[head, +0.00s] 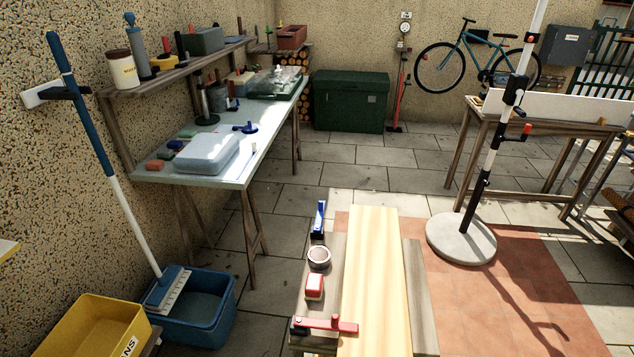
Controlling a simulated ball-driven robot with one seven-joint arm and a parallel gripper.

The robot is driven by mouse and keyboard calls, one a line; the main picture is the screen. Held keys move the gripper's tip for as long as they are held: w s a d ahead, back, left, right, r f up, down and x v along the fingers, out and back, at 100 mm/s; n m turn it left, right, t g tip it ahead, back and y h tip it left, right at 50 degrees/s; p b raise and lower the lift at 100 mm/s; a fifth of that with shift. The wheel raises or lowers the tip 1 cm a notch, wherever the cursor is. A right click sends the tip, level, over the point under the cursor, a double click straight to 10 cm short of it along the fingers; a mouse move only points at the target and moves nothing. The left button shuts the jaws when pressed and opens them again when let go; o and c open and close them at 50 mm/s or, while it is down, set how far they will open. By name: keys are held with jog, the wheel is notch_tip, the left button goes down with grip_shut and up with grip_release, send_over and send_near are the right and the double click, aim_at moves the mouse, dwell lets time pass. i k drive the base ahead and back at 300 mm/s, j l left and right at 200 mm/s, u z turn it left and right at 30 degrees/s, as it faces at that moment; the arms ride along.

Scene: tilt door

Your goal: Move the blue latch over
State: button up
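A small blue piece (319,217) sits upright-looking at the far end of the grey board (318,265), left of a pale wooden plank (374,280). It is the likeliest blue latch, but it is too small to tell for sure. A red lever (330,325) lies across the near end of the same board, with a dark piece at its left end. My gripper is not in view.
A round tin (319,257) and a red block (314,287) sit between the blue piece and the red lever. A cluttered workbench (265,150) stands behind left. A pole on a round base (461,238) stands right. A blue tub (200,305) is front left.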

aim_at(321, 203)
jog(key=i+j+z, duration=0.1)
jog(key=i+j, duration=0.4)
jog(key=i+j+z, duration=0.1)
jog(key=i+j, duration=0.4)
jog(key=j, duration=0.15)
jog(key=i+j+z, duration=0.1)
jog(key=i+j, duration=0.35)
jog(key=j, duration=0.15)
